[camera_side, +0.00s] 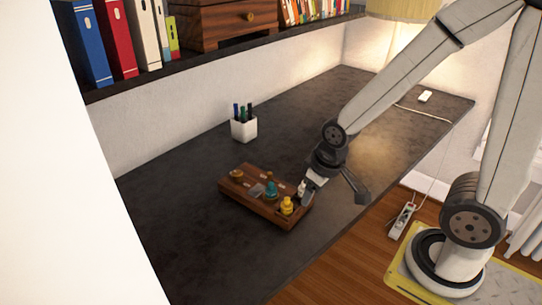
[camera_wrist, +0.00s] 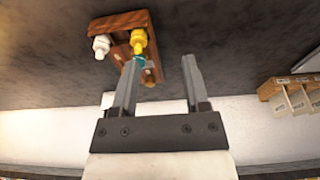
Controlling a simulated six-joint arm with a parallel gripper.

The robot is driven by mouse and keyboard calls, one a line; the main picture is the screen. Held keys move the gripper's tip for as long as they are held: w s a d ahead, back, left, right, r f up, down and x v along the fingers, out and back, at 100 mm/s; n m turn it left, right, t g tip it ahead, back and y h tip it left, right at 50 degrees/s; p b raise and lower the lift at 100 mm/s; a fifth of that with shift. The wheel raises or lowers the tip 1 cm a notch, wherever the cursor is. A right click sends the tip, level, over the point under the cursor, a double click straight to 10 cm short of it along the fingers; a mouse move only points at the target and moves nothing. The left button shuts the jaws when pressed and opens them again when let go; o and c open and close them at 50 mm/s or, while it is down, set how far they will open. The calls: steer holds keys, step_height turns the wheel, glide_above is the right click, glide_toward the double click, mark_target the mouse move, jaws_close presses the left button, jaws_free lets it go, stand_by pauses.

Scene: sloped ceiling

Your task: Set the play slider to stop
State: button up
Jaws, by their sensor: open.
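A brown wooden control board (camera_side: 262,208) lies on the dark desk. It carries a yellow knob (camera_side: 286,205), a teal knob (camera_side: 271,188), a white knob (camera_side: 301,187), a brass-coloured knob (camera_side: 236,174) and a small grey plate (camera_side: 257,190). I cannot tell which part is the play slider or read its setting. My gripper (camera_side: 308,192) is at the board's right end, close to the white knob. In the wrist view my gripper (camera_wrist: 160,63) is open with nothing between its fingers. The left finger overlaps the board near the teal knob (camera_wrist: 137,59), partly hiding it.
A white pen cup (camera_side: 243,129) stands on the desk behind the board. The desk (camera_side: 180,215) is clear around the board. A shelf with binders (camera_side: 115,35) and a wooden drawer box (camera_side: 215,22) is above. A lamp (camera_side: 402,8) is at the back.

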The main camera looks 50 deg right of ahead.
steer(key=shift+o, duration=0.3)
steer(key=shift+w, duration=0.1)
steer(key=m+g, duration=0.2)
steer(key=m, duration=0.3)
glide_above(270, 176)
step_height(270, 176, down, 7)
steer(key=shift+f, duration=0.15)
steer(key=shift+w+d+f+g, duration=0.3)
steer(key=shift+d, duration=0.1)
steer(key=shift+f, duration=3.9)
